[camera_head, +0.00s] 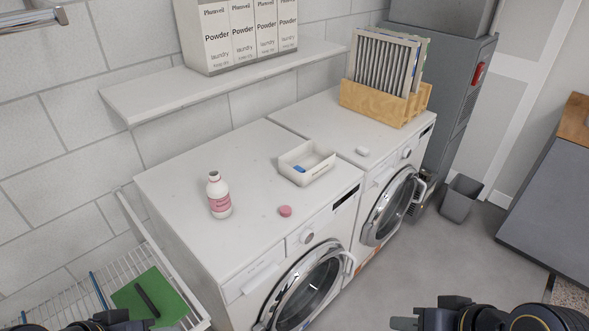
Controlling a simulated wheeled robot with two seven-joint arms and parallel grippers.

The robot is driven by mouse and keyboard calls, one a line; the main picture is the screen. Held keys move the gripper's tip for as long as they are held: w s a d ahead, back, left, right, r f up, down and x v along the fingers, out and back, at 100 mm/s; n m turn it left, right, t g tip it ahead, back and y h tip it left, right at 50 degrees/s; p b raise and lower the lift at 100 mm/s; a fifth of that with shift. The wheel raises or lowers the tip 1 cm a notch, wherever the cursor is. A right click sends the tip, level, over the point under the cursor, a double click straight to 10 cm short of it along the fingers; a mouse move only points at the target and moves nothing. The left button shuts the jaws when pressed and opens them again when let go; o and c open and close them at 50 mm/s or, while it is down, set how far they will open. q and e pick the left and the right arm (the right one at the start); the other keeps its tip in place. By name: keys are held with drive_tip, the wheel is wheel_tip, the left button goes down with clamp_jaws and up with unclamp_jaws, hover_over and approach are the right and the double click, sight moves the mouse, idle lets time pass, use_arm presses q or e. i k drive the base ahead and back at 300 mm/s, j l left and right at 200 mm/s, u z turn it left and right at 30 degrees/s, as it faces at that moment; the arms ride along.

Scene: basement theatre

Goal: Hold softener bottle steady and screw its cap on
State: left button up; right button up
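The softener bottle (219,195) is white with a pink label. It stands upright on top of the nearer white washing machine (185,183), and its neck is uncapped. A pink cap (285,211) lies on the same top, to the right of the bottle and apart from it. My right gripper (428,314) is at the bottom right edge, in front of the machines and far from both objects. My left gripper (100,321) is at the bottom left edge, mostly cut off. Neither touches the bottle or cap. Their finger openings cannot be made out.
A white tray (322,168) holding a blue item stands behind the cap. A small white object (362,151) and a wooden crate (372,100) are on the farther machine. A wall shelf (140,102) overhangs the back. A wire rack (172,268) with a green item stands at left.

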sight(217, 190)
drive_tip(key=i+l+u, duration=0.15)
drive_tip(key=i+l, duration=0.25)
drive_tip(key=i+l+u, duration=0.1)
drive_tip(key=i+l, duration=0.3)
drive_tip(key=l, duration=0.2)
